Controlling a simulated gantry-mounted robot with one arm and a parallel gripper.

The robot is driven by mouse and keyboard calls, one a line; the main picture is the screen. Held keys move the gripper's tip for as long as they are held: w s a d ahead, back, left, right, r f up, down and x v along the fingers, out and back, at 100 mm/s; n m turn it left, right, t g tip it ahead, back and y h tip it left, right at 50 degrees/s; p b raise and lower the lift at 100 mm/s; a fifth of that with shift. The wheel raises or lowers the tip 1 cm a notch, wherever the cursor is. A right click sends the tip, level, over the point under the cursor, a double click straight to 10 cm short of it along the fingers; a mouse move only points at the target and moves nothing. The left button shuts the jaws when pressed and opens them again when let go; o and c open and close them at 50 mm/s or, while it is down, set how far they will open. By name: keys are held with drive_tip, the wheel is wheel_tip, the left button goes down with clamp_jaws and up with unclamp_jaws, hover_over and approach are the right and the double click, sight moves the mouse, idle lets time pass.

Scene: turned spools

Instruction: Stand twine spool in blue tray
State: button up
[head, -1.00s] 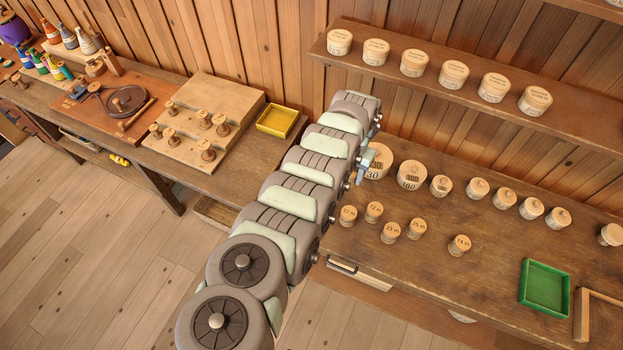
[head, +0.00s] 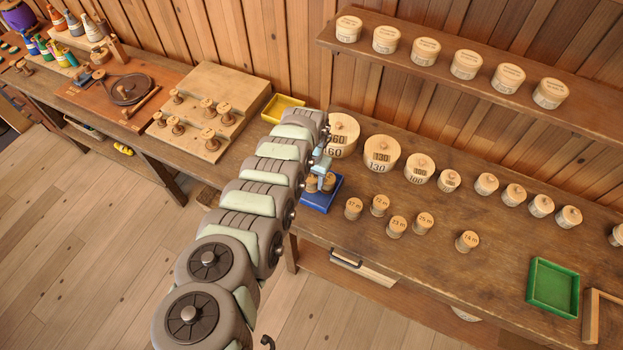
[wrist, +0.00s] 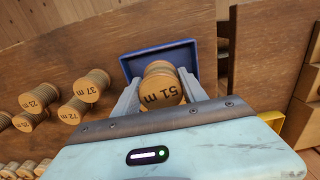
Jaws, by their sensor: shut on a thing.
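My gripper (wrist: 160,95) is shut on a twine spool (wrist: 163,91) with a tan top marked "51 m", seen between its fingers in the wrist view. The blue tray (wrist: 129,68) is just beyond the spool there. In the head view the blue tray (head: 318,204) is at the near edge of the bench, partly covered by my arm, with my gripper (head: 319,172) over it. Two spool shapes show at the tray; I cannot tell which is the held one, or whether the held spool touches the tray floor.
Several marked spools (head: 397,226) stand on the bench right of the tray, below a row of lidded pots (head: 382,155). A yellow tray (head: 282,108) and a stepped spool stand (head: 205,90) are to the left. A green tray (head: 553,287) is at far right.

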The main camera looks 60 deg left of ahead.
wheel_tip(320, 180, down, 7)
drive_tip(key=b, duration=0.5)
drive_tip(key=shift+r, duration=0.1)
drive_tip(key=o, duration=1.5)
drive_tip(key=shift+c, duration=0.2)
drive_tip(key=shift+r, duration=0.1)
wheel_tip(320, 180, up, 9)
drive_tip(key=p, duration=0.9)
drive_tip(key=shift+p, duration=0.3)
